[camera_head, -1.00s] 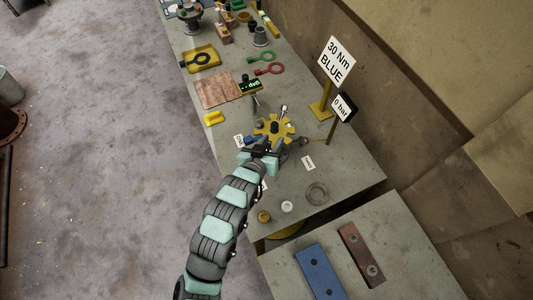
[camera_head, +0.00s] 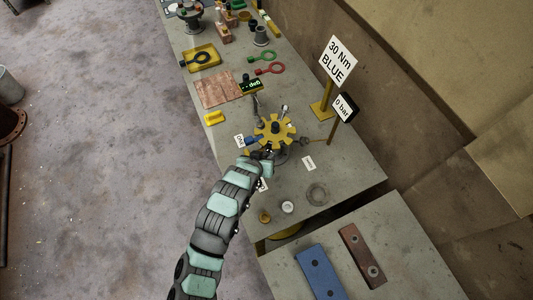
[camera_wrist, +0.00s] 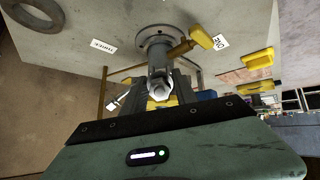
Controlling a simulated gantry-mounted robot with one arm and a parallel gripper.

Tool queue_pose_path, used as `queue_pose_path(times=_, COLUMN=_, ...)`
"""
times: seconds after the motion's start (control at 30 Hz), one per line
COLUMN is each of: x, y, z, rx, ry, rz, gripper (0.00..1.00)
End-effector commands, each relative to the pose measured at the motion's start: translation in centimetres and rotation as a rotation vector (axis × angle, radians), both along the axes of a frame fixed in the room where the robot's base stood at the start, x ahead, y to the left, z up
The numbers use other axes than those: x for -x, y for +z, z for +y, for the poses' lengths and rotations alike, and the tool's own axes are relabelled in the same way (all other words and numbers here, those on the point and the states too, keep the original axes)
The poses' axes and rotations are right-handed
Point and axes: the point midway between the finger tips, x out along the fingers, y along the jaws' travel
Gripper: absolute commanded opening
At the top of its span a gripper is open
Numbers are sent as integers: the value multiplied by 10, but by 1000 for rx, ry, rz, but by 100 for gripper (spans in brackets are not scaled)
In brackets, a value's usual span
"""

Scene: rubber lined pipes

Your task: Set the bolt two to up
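A yellow toothed disc (camera_head: 273,131) sits on a grey round fitting on the bench. A card reading TWO (camera_head: 264,185) lies beside my wrist, and it also shows in the wrist view (camera_wrist: 221,41). There a yellow-ended swing bolt (camera_wrist: 200,39) sticks out sideways from the grey fitting (camera_wrist: 157,45), pointing towards that card. In the head view this bolt is hidden by my arm. A blue-ended bolt (camera_head: 254,139) lies out at the ONE card (camera_head: 239,141). My gripper (camera_head: 266,154) is at the near side of the disc; its fingers are not clear.
A brown-ended bolt (camera_head: 304,141) points right above the THREE card (camera_head: 308,163). Signs reading 30 Nm BLUE (camera_head: 338,60) and 0 bar (camera_head: 344,107) stand at right. A ring (camera_head: 317,193) and a white round piece (camera_head: 288,207) lie near the front edge.

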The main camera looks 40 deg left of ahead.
Motion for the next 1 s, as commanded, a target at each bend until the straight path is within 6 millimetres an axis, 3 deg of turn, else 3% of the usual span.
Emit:
queue_pose_path(times=0.23, x=-14, y=-15, z=6, rx=1, ry=0, rz=-1, gripper=34)
queue_pose_path(times=0.63, x=-18, y=-18, z=7, rx=0, ry=-1, rz=-1, gripper=34)
queue_pose_path(times=1.0, x=-17, y=-18, z=7, rx=0, ry=-1, rz=-1, gripper=4)
